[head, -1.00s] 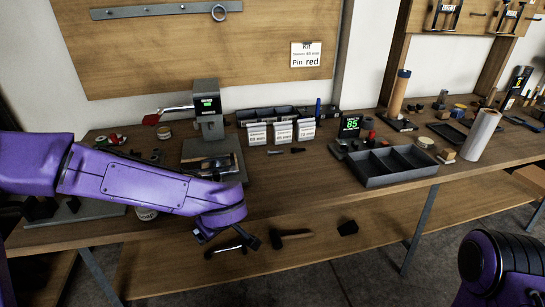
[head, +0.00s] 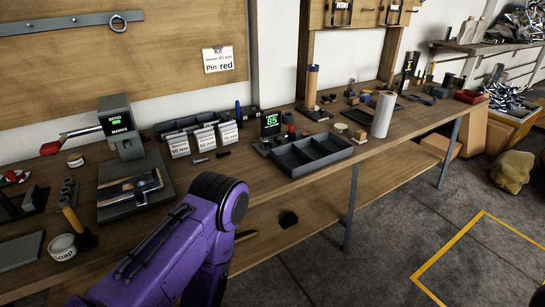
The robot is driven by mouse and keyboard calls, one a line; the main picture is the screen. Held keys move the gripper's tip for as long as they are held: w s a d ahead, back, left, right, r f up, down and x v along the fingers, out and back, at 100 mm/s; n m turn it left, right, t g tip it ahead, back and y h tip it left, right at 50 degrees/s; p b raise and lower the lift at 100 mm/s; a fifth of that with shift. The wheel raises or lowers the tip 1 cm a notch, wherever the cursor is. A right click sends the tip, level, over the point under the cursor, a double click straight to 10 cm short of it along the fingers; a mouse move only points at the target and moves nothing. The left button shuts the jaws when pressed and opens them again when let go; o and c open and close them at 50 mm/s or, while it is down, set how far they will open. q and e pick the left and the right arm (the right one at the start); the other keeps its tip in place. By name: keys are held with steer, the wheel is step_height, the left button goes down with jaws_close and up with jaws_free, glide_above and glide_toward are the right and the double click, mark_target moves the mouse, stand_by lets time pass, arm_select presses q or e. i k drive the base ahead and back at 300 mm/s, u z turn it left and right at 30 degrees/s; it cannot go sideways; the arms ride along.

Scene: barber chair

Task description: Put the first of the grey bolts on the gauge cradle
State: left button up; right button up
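Two small dark grey bolt-like pieces lie on the bench in front of the white label cards, a left one (head: 200,160) and a right one (head: 223,155). To their right stands a gauge with a green display (head: 270,123) reading 85. A low dark block (head: 262,147) at its foot looks like its cradle; whether anything lies on it is too small to tell. One purple arm of mine rises from the bottom, its elbow in front of the bench edge. Neither gripper shows.
A dark tray with compartments (head: 314,165) sits right of the gauge. A white roll (head: 383,115) stands farther right. Bare bench lies between bolts and front edge.

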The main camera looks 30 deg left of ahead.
mark_target(275, 142)
steer(key=z, duration=1.05)
steer(key=i, duration=2.15)
steer(key=u, duration=3.8)
